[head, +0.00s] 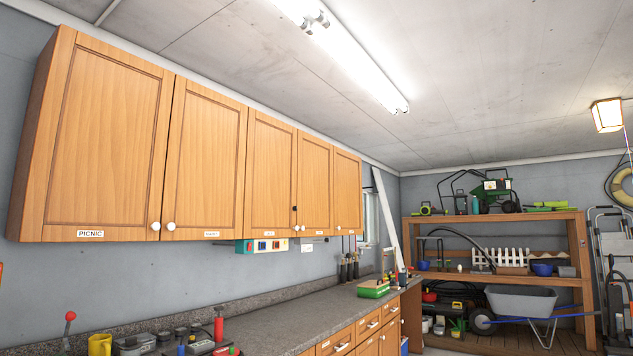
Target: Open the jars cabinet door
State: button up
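A row of several wooden wall cabinets hangs along the left wall, and all their doors look shut. The nearest door (108,135) bears a label reading PICNIC (90,233). The second door (204,150), the third door (270,172), the fourth door (314,183) and the farthest door (347,192) follow to the right. The labels beyond the first are too small to read, so I cannot tell which door is the jars cabinet. White round knobs (155,226) and (171,226) show on the first two doors. My gripper is not in view.
A grey countertop (300,312) runs below the cabinets, with a yellow mug (99,345), tools and a green box (373,289) on it. A wooden shelf (490,217) and a wheelbarrow (520,300) stand at the back. The space under the ceiling right of the cabinets looks clear.

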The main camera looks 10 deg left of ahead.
aim_at(315, 198)
jog(key=i+j, duration=0.1)
jog(key=i, duration=0.6)
jog(key=i+l+z, duration=0.1)
jog(key=i+z, duration=0.2)
jog(key=i, duration=0.35)
jog(key=i+z, duration=0.25)
jog(key=i, duration=0.4)
jog(key=i+j+z, duration=0.3)
jog(key=i, duration=0.35)
jog(key=i+u, duration=0.3)
jog(key=i, duration=0.15)
jog(key=i+l+u, duration=0.1)
jog(key=i+u, duration=0.25)
jog(key=i+l+u, duration=0.3)
jog(key=i, duration=0.25)
jog(key=i+j+u, duration=0.2)
jog(key=i+u, duration=0.2)
jog(key=i+j+u, duration=0.1)
jog(key=i+u, duration=0.3)
